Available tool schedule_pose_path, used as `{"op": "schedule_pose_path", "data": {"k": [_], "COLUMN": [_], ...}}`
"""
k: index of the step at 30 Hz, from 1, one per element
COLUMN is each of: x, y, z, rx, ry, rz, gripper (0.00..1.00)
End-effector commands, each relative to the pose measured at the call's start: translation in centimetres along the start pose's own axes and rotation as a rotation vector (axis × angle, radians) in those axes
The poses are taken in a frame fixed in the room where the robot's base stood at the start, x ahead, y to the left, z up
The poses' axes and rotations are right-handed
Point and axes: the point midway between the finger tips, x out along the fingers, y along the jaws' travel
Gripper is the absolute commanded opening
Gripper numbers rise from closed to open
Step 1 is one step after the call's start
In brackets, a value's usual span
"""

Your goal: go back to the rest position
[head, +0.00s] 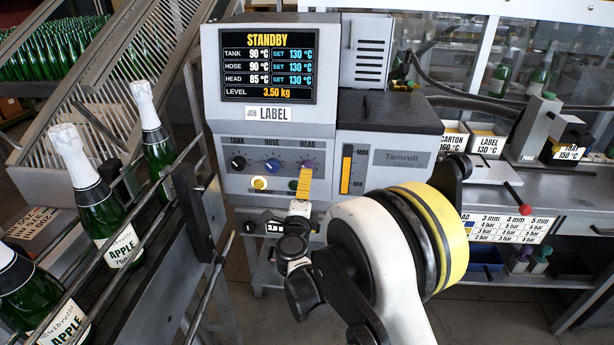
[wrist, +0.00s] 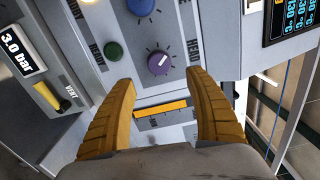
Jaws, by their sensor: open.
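My gripper (head: 304,184) is in front of the glue unit's control panel (head: 240,165), just below the purple HEAD knob (head: 306,164). In the wrist view my gripper (wrist: 166,88) is open, with nothing held between its two yellow fingers. The purple knob (wrist: 160,63) sits beyond the fingertips, apart from them. A green button (wrist: 113,51) is left of it. The unit's screen (head: 268,62) reads STANDBY: tank 90, hose 90, head 85 °C, each set to 130, level 3.50 kg. The job plate (head: 277,112) reads LABEL.
Green bottles (head: 97,205) with white foil tops stand along a railed conveyor (head: 165,250) at left. A bench (head: 560,190) with labelled boxes and a red-knobbed lever (head: 525,210) is at right. A vent lever (wrist: 47,95) and a 3.0 bar display (wrist: 22,54) are near my gripper.

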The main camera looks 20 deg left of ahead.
Motion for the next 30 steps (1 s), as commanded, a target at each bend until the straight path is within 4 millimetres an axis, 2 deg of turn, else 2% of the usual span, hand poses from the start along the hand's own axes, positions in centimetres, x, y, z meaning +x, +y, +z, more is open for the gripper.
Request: {"op": "schedule_pose_path", "data": {"k": [3, 6, 19, 22, 23, 26, 30], "x": [-1.7, -2.3, -2.5, -2.4, -2.4, -2.0, -2.3], "y": [0.0, 0.0, 0.0, -0.6, -1.2, -4.9, -12.4], "z": [0.1, 0.0, 0.0, -0.2, -0.4, -1.4, -4.0], "rx": [0.000, 0.000, 0.000, -0.010, -0.019, -0.085, -0.266], "ry": [0.000, 0.000, 0.000, -0.003, -0.008, -0.039, -0.119], "rz": [0.000, 0.000, 0.000, -0.005, -0.010, -0.038, -0.082], "gripper": [0.63, 0.63, 0.63, 0.63, 0.63, 0.63, 0.63]}}
